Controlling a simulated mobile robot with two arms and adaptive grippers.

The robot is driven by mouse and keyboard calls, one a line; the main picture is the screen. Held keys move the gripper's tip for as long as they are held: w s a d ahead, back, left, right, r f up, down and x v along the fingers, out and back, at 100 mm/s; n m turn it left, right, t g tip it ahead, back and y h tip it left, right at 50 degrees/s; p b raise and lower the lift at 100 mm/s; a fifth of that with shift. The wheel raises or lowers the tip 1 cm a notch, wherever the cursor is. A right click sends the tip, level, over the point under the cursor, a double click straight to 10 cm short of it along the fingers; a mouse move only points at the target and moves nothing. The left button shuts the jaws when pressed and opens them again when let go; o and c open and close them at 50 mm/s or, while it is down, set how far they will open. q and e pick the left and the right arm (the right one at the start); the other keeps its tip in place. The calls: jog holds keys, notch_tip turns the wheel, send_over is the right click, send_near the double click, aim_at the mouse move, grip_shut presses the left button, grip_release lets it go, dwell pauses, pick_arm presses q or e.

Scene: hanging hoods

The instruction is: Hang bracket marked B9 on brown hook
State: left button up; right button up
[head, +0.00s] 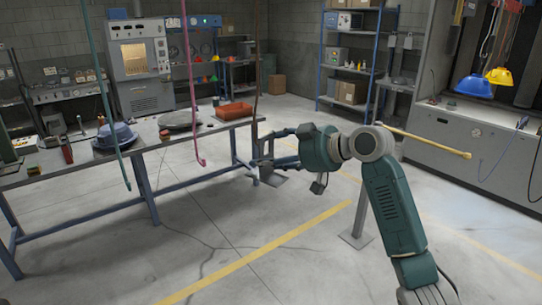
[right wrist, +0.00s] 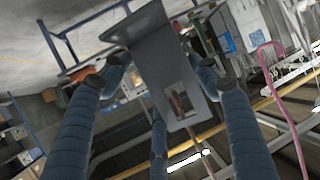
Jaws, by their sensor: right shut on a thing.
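My right gripper (head: 270,160) is shut on a grey metal bracket, out in front of the workbench. The bracket (head: 273,179) hangs below the fingers in the head view. In the right wrist view the bracket (right wrist: 160,65) is a bent plate with a rectangular opening, between the blue fingers (right wrist: 165,85). No B9 mark can be read. The brown hook (head: 257,60) hangs from above as a thin rod, and its lower end is close to the gripper. Brown shows through and below the opening (right wrist: 204,146); I cannot tell whether it passes through. My left gripper is out of view.
A pink hook (head: 190,90) and a teal hook (head: 108,95) hang to the left. The workbench (head: 150,142) holds a blue part (head: 115,135) and a red tray (head: 235,110). Open floor lies in front of the bench.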

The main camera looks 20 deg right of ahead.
jog(key=shift+w+a+r+p, duration=0.1)
jog(key=shift+w+a+p, duration=0.15)
jog(key=shift+w, duration=0.45)
jog(key=shift+w+a+r+p, duration=0.1)
jog(key=shift+w+a+p, duration=0.15)
jog(key=shift+w, duration=0.45)
jog(key=shift+f+b, duration=0.7)
jog(key=shift+f, duration=0.7)
jog(key=o, duration=1.6)
jog(key=shift+c, duration=0.2)
jog(key=shift+o, duration=0.4)
jog(key=shift+s+f, duration=0.1)
jog(key=shift+f, duration=0.05)
jog(key=v, duration=1.2)
